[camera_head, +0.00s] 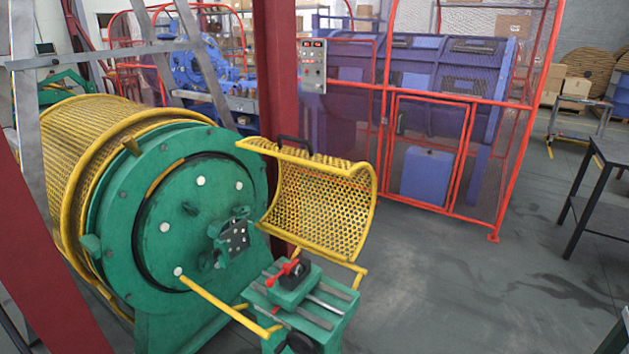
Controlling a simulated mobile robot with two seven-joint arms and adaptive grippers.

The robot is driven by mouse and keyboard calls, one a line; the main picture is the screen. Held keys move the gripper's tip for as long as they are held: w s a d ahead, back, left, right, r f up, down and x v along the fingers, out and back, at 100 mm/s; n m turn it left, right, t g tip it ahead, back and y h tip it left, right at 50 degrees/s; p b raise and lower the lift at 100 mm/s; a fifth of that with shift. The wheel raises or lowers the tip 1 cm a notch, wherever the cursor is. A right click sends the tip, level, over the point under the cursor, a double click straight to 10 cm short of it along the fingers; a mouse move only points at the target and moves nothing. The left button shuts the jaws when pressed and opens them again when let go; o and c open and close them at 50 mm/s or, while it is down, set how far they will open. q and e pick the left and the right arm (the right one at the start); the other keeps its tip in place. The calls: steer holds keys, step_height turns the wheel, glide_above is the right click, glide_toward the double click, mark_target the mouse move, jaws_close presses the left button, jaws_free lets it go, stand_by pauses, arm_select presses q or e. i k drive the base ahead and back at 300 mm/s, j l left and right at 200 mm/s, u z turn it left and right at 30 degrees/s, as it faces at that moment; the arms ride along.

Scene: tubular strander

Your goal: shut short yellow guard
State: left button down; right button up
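The short yellow guard (318,200) is a curved perforated half-shell with a yellow frame, right of the green drum end. It stands swung open, with its hollow perforated inside facing me. A black handle (296,144) sits on its top edge. Yellow bars (225,305) run below it beside the green carriage (312,318), which carries a red-handled clamp (290,272). The round green drum end (190,220) with white bolts is exposed to the left. Neither of my grippers shows in this view.
A longer yellow mesh guard (85,150) covers the drum at left. A dark red post (276,70) with a grey control box (313,66) rises behind the guard. A red fence (460,100) stands beyond. Grey floor (450,280) at right is open, with a dark table (610,160) at the edge.

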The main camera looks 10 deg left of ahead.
mark_target(280, 156)
steer(key=u, duration=0.4)
steer(key=i+l+u, duration=0.15)
steer(key=u, duration=0.7)
steer(key=l+u, duration=0.2)
steer(key=u, duration=0.2)
steer(key=l+u, duration=0.25)
steer(key=l, duration=0.85)
steer(key=l+u, duration=0.2)
steer(key=l, duration=0.9)
steer(key=l+u, duration=0.1)
steer(key=l, duration=2.1)
